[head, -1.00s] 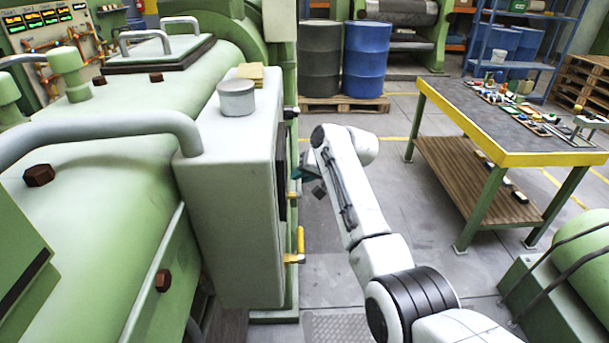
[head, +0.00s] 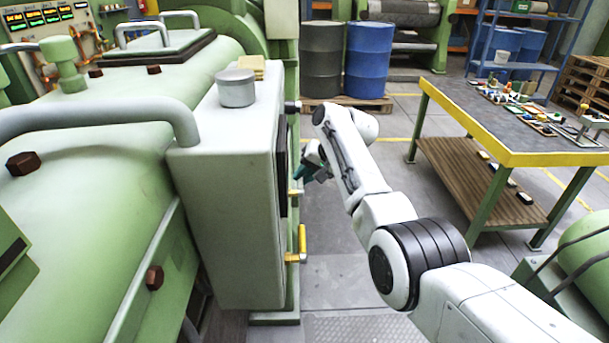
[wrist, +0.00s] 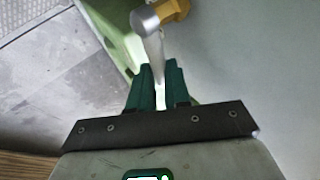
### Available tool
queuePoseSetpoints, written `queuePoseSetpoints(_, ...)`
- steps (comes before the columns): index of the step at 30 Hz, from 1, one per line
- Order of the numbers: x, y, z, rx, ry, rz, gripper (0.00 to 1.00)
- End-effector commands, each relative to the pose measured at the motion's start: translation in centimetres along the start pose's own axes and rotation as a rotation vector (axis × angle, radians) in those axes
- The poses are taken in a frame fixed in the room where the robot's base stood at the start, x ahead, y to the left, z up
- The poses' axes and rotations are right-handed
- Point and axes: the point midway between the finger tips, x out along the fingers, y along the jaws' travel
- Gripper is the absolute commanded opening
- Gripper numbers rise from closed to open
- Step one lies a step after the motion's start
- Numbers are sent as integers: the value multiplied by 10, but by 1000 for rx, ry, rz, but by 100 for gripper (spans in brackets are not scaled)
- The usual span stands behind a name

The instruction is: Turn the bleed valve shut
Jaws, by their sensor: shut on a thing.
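A small brass valve (head: 296,192) sticks out from the right face of the pale grey-green cabinet (head: 225,190) in the head view. In the wrist view its round silver hub (wrist: 144,20) and brass body (wrist: 173,11) show, with a silver lever (wrist: 157,58) running down from the hub. My gripper (wrist: 158,90) has its dark green fingers closed around the end of this lever. In the head view my gripper (head: 304,171) is beside the cabinet, just above the brass valve, and its grip is too small to make out there. No label shows which valve is the bleed valve.
A second valve with an upright yellow handle (head: 302,240) sits lower on the cabinet face. A workbench (head: 515,155) with small parts stands at right. Two drums, one dark (head: 322,60) and one blue (head: 368,58), stand behind.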

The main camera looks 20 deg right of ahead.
Motion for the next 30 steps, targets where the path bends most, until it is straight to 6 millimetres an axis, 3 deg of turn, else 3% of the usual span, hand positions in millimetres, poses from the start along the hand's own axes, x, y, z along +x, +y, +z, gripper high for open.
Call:
queuePoseSetpoints(2,0,1,0,1,1,0,0)
queuePoseSetpoints(3,0,1,0,1,1,0,21)
queuePoseSetpoints(10,0,0,0,0,1,0,43)
queuePoseSetpoints(22,-6,0,0,-1,1,-1,43)
queuePoseSetpoints(30,-40,0,-1,-1,4,-2,43)
